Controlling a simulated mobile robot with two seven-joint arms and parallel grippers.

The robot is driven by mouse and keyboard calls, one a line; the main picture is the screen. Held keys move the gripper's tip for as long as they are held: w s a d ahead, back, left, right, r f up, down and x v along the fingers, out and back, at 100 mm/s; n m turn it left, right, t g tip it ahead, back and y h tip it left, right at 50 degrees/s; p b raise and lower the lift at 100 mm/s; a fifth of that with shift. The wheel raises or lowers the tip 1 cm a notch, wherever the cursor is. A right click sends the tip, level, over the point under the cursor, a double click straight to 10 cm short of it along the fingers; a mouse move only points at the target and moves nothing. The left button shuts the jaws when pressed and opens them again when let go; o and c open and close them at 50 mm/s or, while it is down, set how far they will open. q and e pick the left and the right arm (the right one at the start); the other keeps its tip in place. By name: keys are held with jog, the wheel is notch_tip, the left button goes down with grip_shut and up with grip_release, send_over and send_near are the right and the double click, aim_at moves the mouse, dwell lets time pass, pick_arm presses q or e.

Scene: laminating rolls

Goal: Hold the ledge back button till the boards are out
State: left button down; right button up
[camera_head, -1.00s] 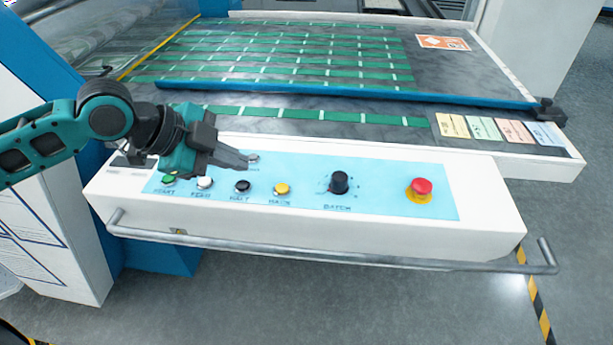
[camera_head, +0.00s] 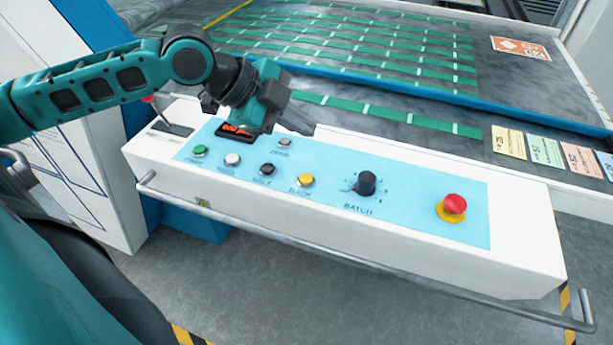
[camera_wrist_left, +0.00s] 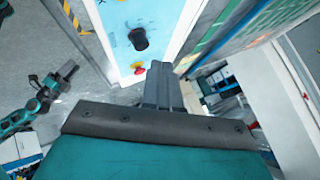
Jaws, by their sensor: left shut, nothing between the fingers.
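The pale blue control panel (camera_head: 330,205) carries a yellow button (camera_head: 306,180) labelled roughly BACK, with green (camera_head: 200,150), white (camera_head: 232,159) and black (camera_head: 268,169) buttons to its left. A small grey button (camera_head: 284,142) sits behind them; its label is unreadable. My left gripper (camera_head: 308,129) is shut and empty, its tips above the panel's back edge, apart from the yellow button. Its shut fingers (camera_wrist_left: 163,85) also show in the left wrist view. A small teal arm at the left of that view may be mine; its jaws are too small to read.
A black BATCH knob (camera_head: 367,183) and a red mushroom button (camera_head: 453,204) sit to the right. A metal rail (camera_head: 350,256) runs along the front. Behind, green strips (camera_head: 390,117) lie on the grey bed, with a blue bar (camera_head: 450,97) across it.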

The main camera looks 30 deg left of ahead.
aim_at(301, 179)
pick_arm(q)
notch_tip(301, 179, down, 3)
jog(key=b, duration=0.3)
jog(key=shift+f, duration=0.15)
notch_tip(301, 179, down, 3)
jog(key=b, duration=0.4)
jog(key=shift+f+b, duration=0.15)
jog(key=shift+b, duration=0.15)
jog(key=shift+f, duration=0.95)
pick_arm(e)
jog(key=shift+y, duration=0.5)
jog(key=a+f, duration=0.1)
jog(key=w+f, duration=0.1)
jog(key=a+f, duration=0.1)
jog(key=f, duration=0.1)
jog(key=shift+w+a+f, duration=0.1)
jog(key=shift+w+a, duration=0.25)
jog(key=shift+w, duration=0.05)
jog(key=shift+s+f, duration=0.1)
pick_arm(q)
jog(key=shift+f, duration=0.1)
